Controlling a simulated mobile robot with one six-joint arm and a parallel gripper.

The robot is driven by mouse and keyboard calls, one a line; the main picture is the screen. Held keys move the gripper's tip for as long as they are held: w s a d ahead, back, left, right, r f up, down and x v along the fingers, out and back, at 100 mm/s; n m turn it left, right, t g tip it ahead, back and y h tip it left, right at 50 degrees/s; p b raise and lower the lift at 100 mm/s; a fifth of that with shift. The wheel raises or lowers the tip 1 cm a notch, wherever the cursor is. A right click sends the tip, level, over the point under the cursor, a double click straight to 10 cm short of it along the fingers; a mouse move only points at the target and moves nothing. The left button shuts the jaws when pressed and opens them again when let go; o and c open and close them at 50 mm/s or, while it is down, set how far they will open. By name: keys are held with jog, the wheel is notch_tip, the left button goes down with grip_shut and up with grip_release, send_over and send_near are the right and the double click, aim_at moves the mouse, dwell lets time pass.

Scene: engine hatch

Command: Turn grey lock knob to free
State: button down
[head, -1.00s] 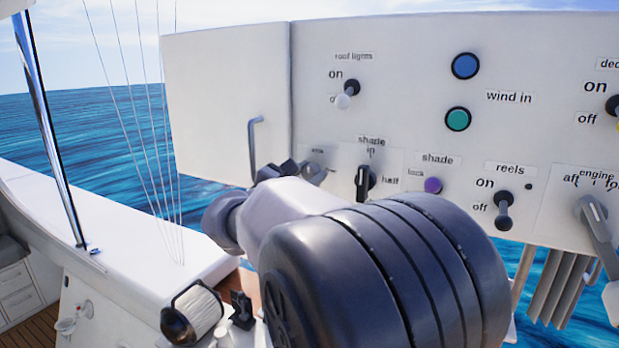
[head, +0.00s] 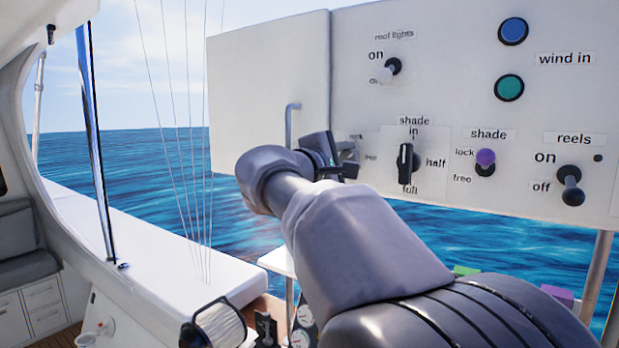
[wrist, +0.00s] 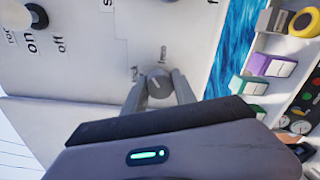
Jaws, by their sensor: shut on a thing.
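The grey lock knob (wrist: 158,80) is on the white panel in the wrist view. It is round, with a pale mark on its face. A small "free" label is above it, and a smaller label, hard to read, is to its upper left. My gripper (wrist: 160,90) is shut on the knob, one finger on each side. In the head view my gripper (head: 338,157) is at the panel's left part, left of the "free" label, and hides most of the knob. I cannot tell the mark's exact setting.
The black shade selector (head: 405,163) is close to the right of my gripper. The purple shade switch (head: 485,160) and reels switch (head: 571,186) are farther right. A grey handle (head: 291,125) is just left, on the panel. The roof lights switch (head: 388,70) is above.

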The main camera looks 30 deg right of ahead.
jog(key=m+b, duration=0.4)
jog(key=shift+f, duration=0.2)
jog(key=shift+r+m+b, duration=0.1)
jog(key=shift+m+b, duration=0.9)
jog(key=shift+m, duration=0.6)
jog(key=c, duration=1)
grip_release()
jog(key=v, duration=1.7)
jog(key=shift+a, duration=0.2)
